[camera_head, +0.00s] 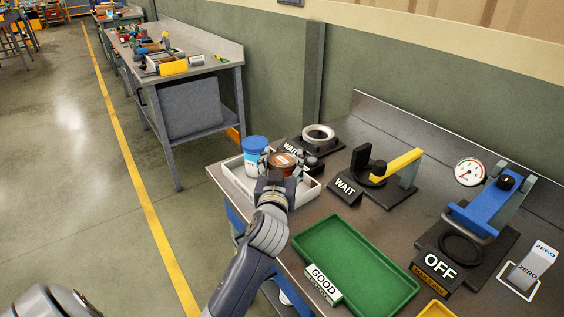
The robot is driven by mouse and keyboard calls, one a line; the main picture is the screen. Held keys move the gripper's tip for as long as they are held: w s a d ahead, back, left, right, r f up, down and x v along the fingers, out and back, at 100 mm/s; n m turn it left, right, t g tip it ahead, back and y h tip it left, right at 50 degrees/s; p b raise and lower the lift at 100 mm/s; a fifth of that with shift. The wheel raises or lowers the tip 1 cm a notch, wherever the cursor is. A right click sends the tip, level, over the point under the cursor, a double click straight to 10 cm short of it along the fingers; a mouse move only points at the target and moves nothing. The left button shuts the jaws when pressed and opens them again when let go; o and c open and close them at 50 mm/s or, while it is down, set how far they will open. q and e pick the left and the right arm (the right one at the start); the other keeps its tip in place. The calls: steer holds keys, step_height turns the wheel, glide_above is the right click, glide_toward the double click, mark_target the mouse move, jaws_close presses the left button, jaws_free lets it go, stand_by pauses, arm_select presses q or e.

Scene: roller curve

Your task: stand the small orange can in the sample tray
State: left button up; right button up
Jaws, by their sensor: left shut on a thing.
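The small orange can (284,160) has a dark, brownish-orange top and sits between the fingers of my left gripper (279,170). The gripper is shut on it, and the can looks upright. Gripper and can are over the right part of the white sample tray (308,192). I cannot tell whether the can's base touches the tray floor, because the gripper hides it. A blue-and-white can (254,156) stands in the left part of the tray, close to the orange can. My right gripper is not in view.
A green GOOD tray (362,262) lies right of my left arm. Behind the sample tray are a black fixture with a pale ring (318,135) and WAIT signs (345,187). A yellow-armed fixture (397,163) and a blue press (490,208) stand further right.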

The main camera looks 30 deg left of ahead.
mark_target(282, 152)
arm_select(q)
steer(key=x, duration=0.3)
steer(key=shift+a+f, duration=0.1)
steer(key=shift+a, duration=0.1)
step_height(282, 152, down, 3)
steer(key=shift+f, duration=0.45)
steer(key=o, duration=1.2)
steer(key=shift+c, duration=0.2)
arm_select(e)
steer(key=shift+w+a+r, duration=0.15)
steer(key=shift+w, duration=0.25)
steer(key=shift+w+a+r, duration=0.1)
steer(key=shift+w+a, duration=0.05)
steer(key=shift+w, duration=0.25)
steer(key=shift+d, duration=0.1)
arm_select(q)
steer(key=shift+r, duration=0.2)
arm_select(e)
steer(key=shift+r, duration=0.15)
